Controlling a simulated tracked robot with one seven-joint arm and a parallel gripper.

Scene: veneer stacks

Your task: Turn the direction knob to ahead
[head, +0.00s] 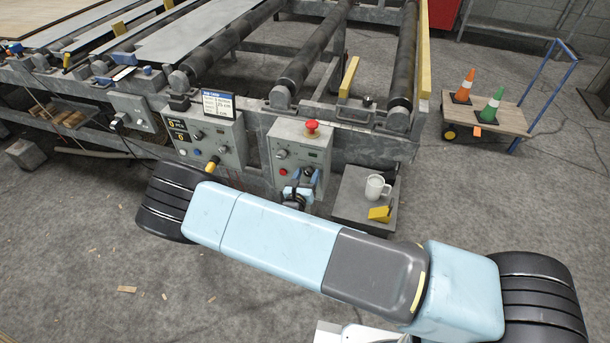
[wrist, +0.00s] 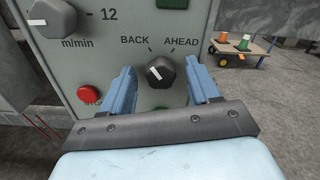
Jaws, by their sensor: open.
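The direction knob (wrist: 166,76) is a dark round knob with a white pointer mark, between the printed words BACK and AHEAD. Its mark points up and left, to the BACK side. It sits on a grey control box (head: 287,138), which also shows in the wrist view (wrist: 105,55). My gripper (wrist: 160,68) is open, with one blue finger on each side of the knob and a visible gap to it. In the head view my gripper (head: 300,191) is in front of the box's lower right, and the knob cannot be made out.
A red mushroom button (head: 312,127) tops the box. A red button (wrist: 89,94) and a speed knob (wrist: 50,17) lie left of the direction knob. Right of the box, a grey stand (head: 352,203) holds a white mug (head: 377,187) and a yellow block (head: 380,213).

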